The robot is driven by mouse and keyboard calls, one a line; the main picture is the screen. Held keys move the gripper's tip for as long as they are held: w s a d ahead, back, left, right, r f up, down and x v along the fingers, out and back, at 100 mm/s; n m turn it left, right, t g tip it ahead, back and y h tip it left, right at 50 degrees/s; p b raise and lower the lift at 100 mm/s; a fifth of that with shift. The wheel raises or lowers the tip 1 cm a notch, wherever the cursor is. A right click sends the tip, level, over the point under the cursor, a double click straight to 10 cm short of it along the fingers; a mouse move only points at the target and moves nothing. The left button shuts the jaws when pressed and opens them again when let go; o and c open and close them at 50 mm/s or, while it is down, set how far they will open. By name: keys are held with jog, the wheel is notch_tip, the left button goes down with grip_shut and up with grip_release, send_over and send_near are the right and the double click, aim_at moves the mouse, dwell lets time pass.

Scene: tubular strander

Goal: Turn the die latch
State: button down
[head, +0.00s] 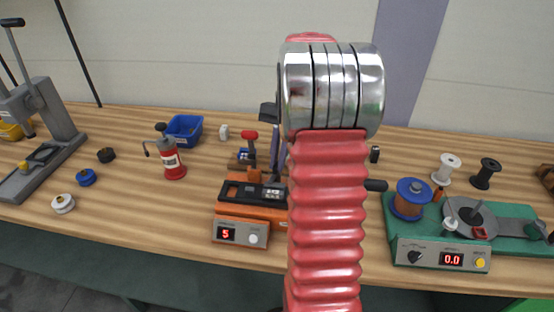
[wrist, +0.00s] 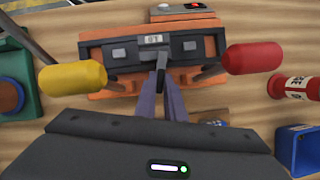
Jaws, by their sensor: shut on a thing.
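The orange bench machine (head: 226,197) stands mid-bench, partly hidden by my arm in the head view. In the wrist view its dark die block (wrist: 122,52) spans the top of the orange body, with a small silver piece at its middle. A short dark lever, seemingly the die latch (wrist: 161,60), stands in front of that piece. My gripper (wrist: 160,82) is shut on this lever, its grey-purple fingers close together. The fingertips partly hide the lever, so its exact angle is hard to tell. In the head view my gripper (head: 275,152) shows only partly beside my arm.
A red-ended handle (wrist: 252,57) and a yellow-ended handle (wrist: 72,77) flank my fingers. A red pump bottle (head: 172,163) and blue bin (head: 184,129) stand left of the machine. A green unit (head: 440,258) with a spool stands right.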

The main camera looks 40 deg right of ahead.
jog(key=shift+n+g, duration=0.5)
jog(key=shift+n, duration=1.1)
jog(key=c, duration=1.8)
grip_release()
jog(key=shift+c, duration=0.2)
jog(key=shift+w+r+h, duration=0.1)
jog(key=shift+h, duration=0.2)
jog(key=v, duration=1.3)
jog(key=shift+d+r, duration=0.15)
